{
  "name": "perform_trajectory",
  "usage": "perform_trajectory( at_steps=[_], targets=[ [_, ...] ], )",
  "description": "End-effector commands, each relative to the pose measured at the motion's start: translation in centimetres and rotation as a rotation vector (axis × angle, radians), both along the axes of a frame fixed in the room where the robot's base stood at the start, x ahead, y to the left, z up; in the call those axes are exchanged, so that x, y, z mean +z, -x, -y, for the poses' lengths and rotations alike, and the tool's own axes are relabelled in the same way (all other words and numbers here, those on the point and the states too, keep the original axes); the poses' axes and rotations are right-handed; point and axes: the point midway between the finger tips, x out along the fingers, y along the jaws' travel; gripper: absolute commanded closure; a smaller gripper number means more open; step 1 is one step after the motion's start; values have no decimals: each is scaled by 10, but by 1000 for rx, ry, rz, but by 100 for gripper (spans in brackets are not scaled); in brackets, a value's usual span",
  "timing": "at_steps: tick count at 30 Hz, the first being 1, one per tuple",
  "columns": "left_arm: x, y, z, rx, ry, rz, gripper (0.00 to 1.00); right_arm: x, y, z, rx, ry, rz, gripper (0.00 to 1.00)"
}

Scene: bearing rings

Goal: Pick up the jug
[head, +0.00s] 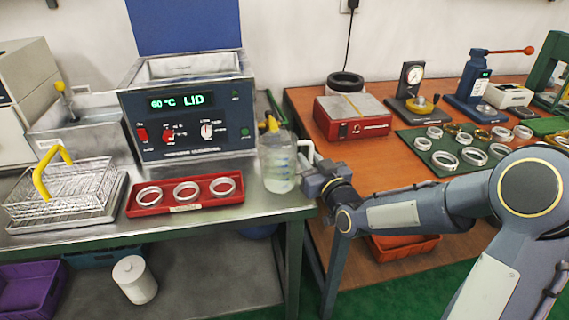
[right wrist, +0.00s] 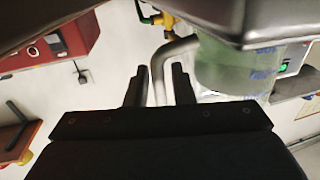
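The jug (head: 278,168) is a clear plastic vessel with printed marks and a pale handle on its right side. It stands upright at the right end of the steel bench, to the right of the heated bath. My right gripper (head: 306,168) is at the handle side of the jug. In the right wrist view, the jug (right wrist: 235,68) shows at upper right, and its bent handle (right wrist: 158,72) lies between the two dark fingers of my right gripper (right wrist: 160,82). The fingers are apart, with gaps beside the handle. My left gripper is in neither view.
The heated bath (head: 190,118) with a lit display stands left of the jug. A red tray (head: 160,208) with three rings lies in front of it. A wire basket (head: 62,192) is further left. The wooden bench (head: 370,165) on the right holds a red box (head: 352,118).

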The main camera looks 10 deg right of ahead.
Motion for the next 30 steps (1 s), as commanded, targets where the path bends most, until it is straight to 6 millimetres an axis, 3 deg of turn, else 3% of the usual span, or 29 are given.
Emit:
perform_trajectory(
  at_steps=[1,5,21,30],
  targets=[
    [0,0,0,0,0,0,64,0,0,0,0,0,0,85],
    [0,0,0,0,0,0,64,0,0,0,0,0,0,100],
    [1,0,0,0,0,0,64,3,0,0,0,-1,3,100],
    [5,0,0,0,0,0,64,21,0,0,-1,-1,6,100]
  ],
)
